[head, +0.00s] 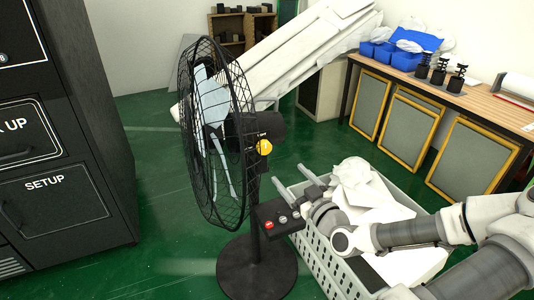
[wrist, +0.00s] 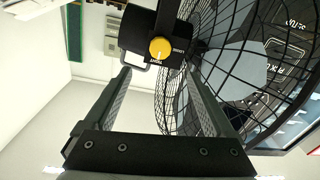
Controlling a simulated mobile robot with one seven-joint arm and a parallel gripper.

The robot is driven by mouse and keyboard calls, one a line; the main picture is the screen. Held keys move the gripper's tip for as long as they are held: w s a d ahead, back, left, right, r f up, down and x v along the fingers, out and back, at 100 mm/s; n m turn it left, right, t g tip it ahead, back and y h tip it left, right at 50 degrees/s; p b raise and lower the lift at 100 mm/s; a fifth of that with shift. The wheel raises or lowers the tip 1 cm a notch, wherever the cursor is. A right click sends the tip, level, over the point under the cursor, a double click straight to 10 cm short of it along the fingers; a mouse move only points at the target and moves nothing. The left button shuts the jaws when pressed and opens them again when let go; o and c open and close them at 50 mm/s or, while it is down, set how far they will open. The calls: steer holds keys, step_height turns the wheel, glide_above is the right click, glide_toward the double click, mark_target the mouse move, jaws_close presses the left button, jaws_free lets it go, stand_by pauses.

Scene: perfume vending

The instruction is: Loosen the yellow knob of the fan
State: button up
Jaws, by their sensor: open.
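The black standing fan (head: 215,130) is upright on the green floor, its caged head facing left. Its yellow knob (head: 264,147) is on the side of the black motor housing behind the cage. In the wrist view the yellow knob (wrist: 160,49) shows above and between my fingertips, with small white lettering beside it. My gripper (head: 293,182) is open and empty, to the lower right of the knob and apart from it. In the wrist view my gripper's two fingers (wrist: 162,82) are spread wide, and the right finger overlaps the cage in the picture.
A control box (head: 279,217) with several buttons is on the fan's pole, just below my gripper. A pale crate (head: 318,262) with white bundles stands below my arm. Dark cabinets (head: 75,120) stand at left; a wooden bench (head: 450,95) is at right. Green floor is free between cabinets and fan.

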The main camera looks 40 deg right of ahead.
steer(key=w+d+b, duration=0.2)
steer(key=w, duration=1.2)
steer(key=shift+d, duration=0.25)
steer(key=c, duration=1.4)
